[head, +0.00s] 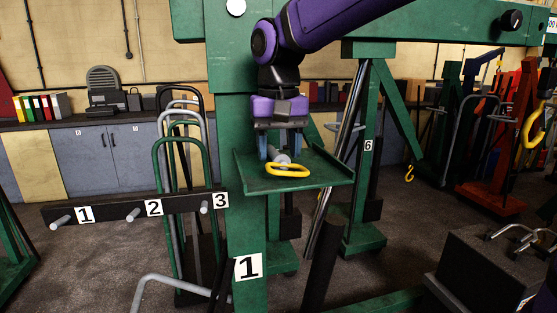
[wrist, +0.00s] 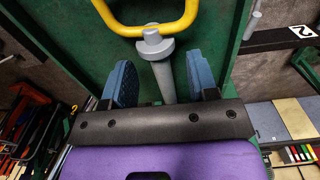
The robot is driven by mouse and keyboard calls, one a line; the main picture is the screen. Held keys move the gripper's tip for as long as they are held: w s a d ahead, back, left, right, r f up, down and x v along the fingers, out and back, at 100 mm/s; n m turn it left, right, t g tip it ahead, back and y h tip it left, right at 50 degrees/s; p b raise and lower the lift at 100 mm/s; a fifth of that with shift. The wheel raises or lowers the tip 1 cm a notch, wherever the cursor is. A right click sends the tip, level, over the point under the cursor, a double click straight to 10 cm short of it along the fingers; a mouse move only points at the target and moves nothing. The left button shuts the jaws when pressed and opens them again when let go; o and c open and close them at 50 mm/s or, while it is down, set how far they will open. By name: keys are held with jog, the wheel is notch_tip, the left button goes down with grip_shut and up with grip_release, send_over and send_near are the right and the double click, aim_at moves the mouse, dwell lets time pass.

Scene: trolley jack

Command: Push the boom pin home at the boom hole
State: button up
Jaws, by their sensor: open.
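A grey pin with a yellow loop handle (head: 287,170) lies on a green tray (head: 335,176) fixed to the green post marked 1. In the wrist view the grey shaft (wrist: 163,80) lies between my two blue finger pads, with clear gaps on both sides. The yellow loop (wrist: 150,28) is beyond the fingertips. My gripper (head: 280,152) points down at the tray and is open around the shaft, not clamping it. A bright round spot (head: 235,7) shows high on the post; I cannot tell whether it is the boom hole.
A dark rail (head: 108,207) with numbered grey pegs is left of the post. A green boom (head: 430,22) with a black knob (head: 511,20) runs across the top. Green and grey looped handles (head: 170,165) stand behind the rail. A dark box (head: 490,270) is at lower right.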

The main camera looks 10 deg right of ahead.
jog(key=shift+f, duration=0.85)
jog(key=shift+c, duration=0.3)
grip_shut()
jog(key=shift+r, duration=0.1)
